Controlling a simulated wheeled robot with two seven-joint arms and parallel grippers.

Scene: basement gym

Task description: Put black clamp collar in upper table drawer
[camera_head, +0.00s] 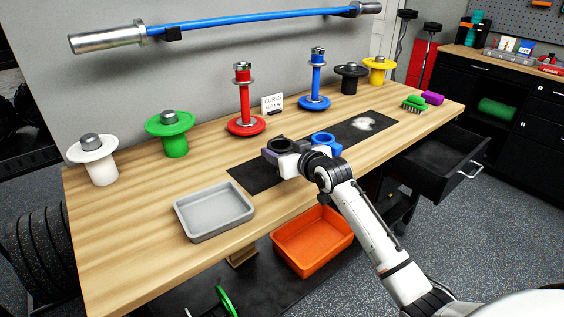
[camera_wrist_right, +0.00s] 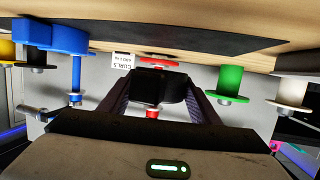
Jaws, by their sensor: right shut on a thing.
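My right gripper (camera_head: 279,152) is shut on the black clamp collar (camera_head: 282,144), above the black mat near the table's front edge. In the right wrist view, which is upside down, the black collar (camera_wrist_right: 158,87) sits between the two fingers. An open black drawer (camera_head: 432,160) with a silver handle sticks out below the right end of the wooden table (camera_head: 130,215). It lies to the right of my right gripper, and its visible floor looks empty. My left gripper is not in view.
A blue clamp collar (camera_head: 325,141) is just right of the gripper. A grey tray (camera_head: 214,211) is on the table, and an orange bin (camera_head: 312,242) is below the front edge. Red (camera_head: 243,100) and blue (camera_head: 315,80) posts stand behind.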

